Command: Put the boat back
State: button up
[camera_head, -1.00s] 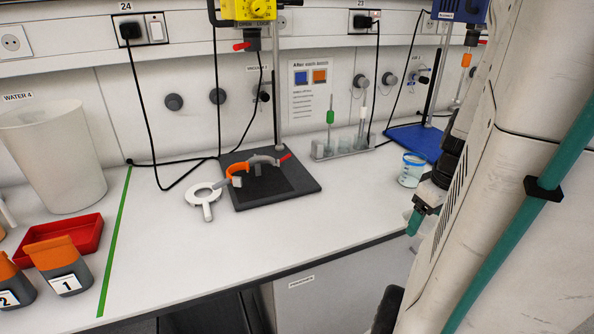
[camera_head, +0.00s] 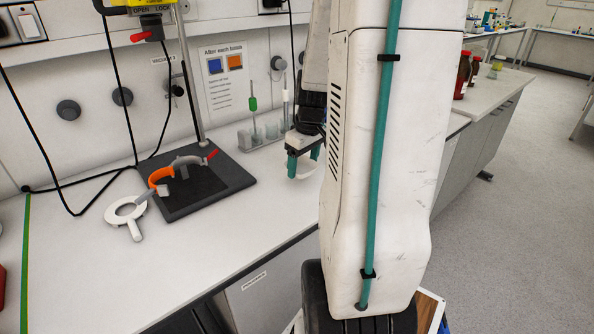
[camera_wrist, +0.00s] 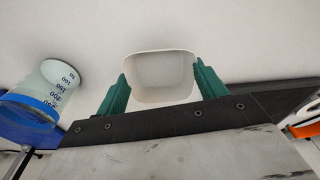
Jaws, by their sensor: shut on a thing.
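A white, open-topped boat (camera_wrist: 160,72) sits between the two teal fingers of my gripper (camera_wrist: 161,86) in the wrist view, its hollow facing the camera. My gripper is shut on it. In the head view, my gripper (camera_head: 303,162) is over the bench, right of the black stand base, and part of the pale boat (camera_head: 301,171) shows between the fingers. I cannot tell how far the boat is above the bench.
A graduated beaker (camera_wrist: 48,88) stands left of the gripper in the wrist view. The front bench strip is clear.

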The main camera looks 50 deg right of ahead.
aim_at(301, 163)
jog(key=shift+w+d, duration=0.1)
jog(key=shift+w, duration=0.4)
jog(key=shift+w+d+f, duration=0.1)
jog(key=shift+w+f, duration=0.1)
jog(key=shift+f, duration=1.65)
jog(key=shift+f, duration=0.1)
jog(key=o, duration=1)
jog(key=shift+c, duration=0.2)
